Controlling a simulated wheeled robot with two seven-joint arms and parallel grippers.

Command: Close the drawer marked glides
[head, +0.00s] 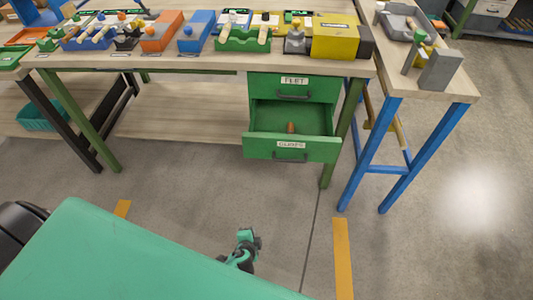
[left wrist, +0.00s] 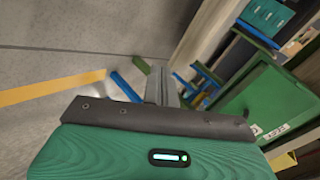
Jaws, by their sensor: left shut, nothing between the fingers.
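The green drawer marked glides (head: 291,147) stands pulled open below the workbench, with a small brown turned piece (head: 291,127) inside. Its front has a dark handle (head: 290,159). Above it, the drawer marked felt (head: 293,87) is shut. My left gripper (head: 247,240) is at the lower middle of the head view, in front of the drawer and apart from it. In the left wrist view its grey fingers (left wrist: 161,86) are shut and empty, and a green drawer unit (left wrist: 262,108) shows tilted at the right. My right gripper is not in view.
The workbench top (head: 200,62) holds several coloured boxes and trays. A green bench leg (head: 327,165) stands just right of the drawer, then a side table with blue legs (head: 365,150). The floor in front of the drawer is clear, with yellow tape (head: 342,255).

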